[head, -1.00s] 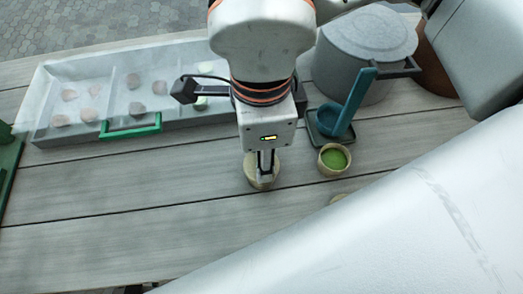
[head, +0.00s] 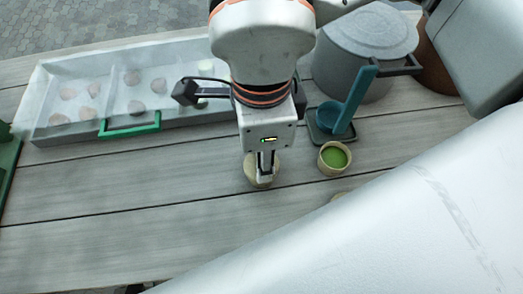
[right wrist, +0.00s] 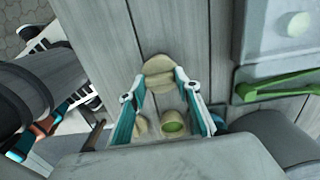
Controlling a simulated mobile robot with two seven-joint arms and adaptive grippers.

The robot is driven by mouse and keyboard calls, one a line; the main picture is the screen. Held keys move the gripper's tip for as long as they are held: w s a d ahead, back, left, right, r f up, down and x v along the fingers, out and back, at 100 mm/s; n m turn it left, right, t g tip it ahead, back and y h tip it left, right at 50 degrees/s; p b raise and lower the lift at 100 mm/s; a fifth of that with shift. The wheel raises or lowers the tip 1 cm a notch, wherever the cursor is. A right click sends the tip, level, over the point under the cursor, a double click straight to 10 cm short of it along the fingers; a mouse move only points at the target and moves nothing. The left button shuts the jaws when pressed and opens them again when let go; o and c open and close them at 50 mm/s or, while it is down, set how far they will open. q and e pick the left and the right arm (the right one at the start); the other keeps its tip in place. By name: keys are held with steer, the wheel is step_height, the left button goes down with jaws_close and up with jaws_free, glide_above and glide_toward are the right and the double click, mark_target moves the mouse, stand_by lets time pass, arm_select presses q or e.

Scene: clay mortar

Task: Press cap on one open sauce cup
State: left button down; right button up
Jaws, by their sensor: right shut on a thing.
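My right gripper (head: 264,176) points down at a beige cup-shaped piece (head: 252,168) on the wooden table. In the right wrist view its two teal fingers (right wrist: 163,88) are closed on a pale beige cap (right wrist: 158,65), with a round beige piece (right wrist: 160,82) right against it. I cannot tell whether the cap is seated. An open cup of green sauce (head: 334,158) stands to the right, apart from the gripper; it also shows in the right wrist view (right wrist: 173,127). Another beige piece (head: 339,197) is mostly hidden by my white arm. My left gripper is not in view.
A grey tray (head: 45,128) with a green handle (head: 130,126) holds several round pieces at the back left. A teal ladle (head: 352,102) on a dark stand and a grey lidded pot (head: 345,70) stand at the back right. The front left table is clear.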

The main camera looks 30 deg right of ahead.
steer(key=shift+f, duration=0.1)
stand_by(0.3)
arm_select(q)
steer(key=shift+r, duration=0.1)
arm_select(e)
steer(key=o, duration=0.8)
steer(key=shift+o, duration=0.3)
steer(key=o, duration=0.4)
